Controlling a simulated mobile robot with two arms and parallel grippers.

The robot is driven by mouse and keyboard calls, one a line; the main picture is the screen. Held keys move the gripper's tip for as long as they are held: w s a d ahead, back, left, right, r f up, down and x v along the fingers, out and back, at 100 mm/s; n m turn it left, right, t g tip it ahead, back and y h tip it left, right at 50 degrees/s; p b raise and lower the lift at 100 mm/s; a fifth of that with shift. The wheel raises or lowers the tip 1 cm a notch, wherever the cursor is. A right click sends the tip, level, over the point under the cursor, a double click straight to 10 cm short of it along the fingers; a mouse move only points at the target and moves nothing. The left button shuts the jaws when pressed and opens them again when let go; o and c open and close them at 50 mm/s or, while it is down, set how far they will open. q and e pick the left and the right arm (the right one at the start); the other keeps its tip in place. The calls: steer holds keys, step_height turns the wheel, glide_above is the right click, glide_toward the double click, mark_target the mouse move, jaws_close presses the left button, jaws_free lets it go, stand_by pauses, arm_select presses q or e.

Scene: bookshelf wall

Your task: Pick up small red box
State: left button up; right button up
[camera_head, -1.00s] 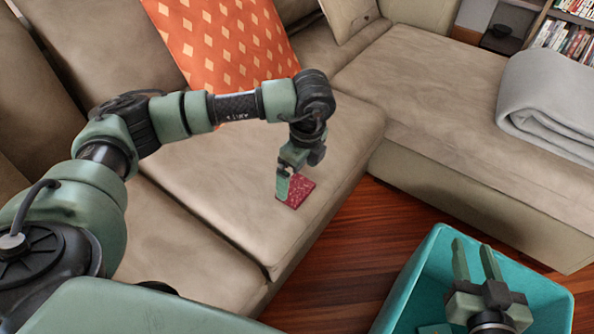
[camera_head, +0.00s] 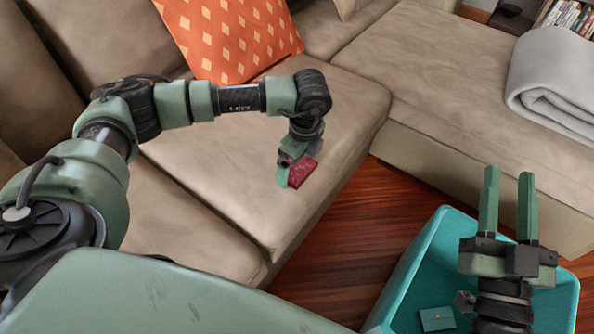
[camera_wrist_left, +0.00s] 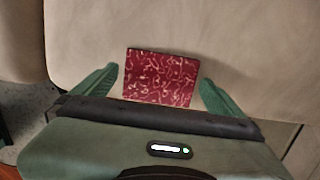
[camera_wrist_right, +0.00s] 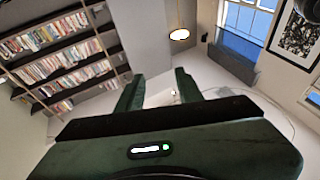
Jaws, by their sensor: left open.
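The small red box (camera_head: 302,171) is flat, dark red with a pale pattern, and lies on the beige sofa seat near its front edge. My left gripper (camera_head: 286,180) is right at the box, pointing down. In the left wrist view the box (camera_wrist_left: 161,77) lies between the two open green fingers (camera_wrist_left: 160,88), with a gap on both sides. My right gripper (camera_head: 508,185) is open and empty, raised above the teal bin, fingers pointing up. In the right wrist view its fingers (camera_wrist_right: 158,90) are apart with nothing between them.
The teal bin (camera_head: 412,262) stands on the wooden floor (camera_head: 350,222) and holds a small teal item (camera_head: 437,318). An orange patterned cushion (camera_head: 230,38) leans on the sofa back. A grey folded blanket (camera_head: 560,80) lies on the right sofa section.

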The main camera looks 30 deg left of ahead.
arm_select(q)
steer(key=shift+f, duration=0.15)
steer(key=c, duration=1.3)
steer(key=shift+r, duration=0.2)
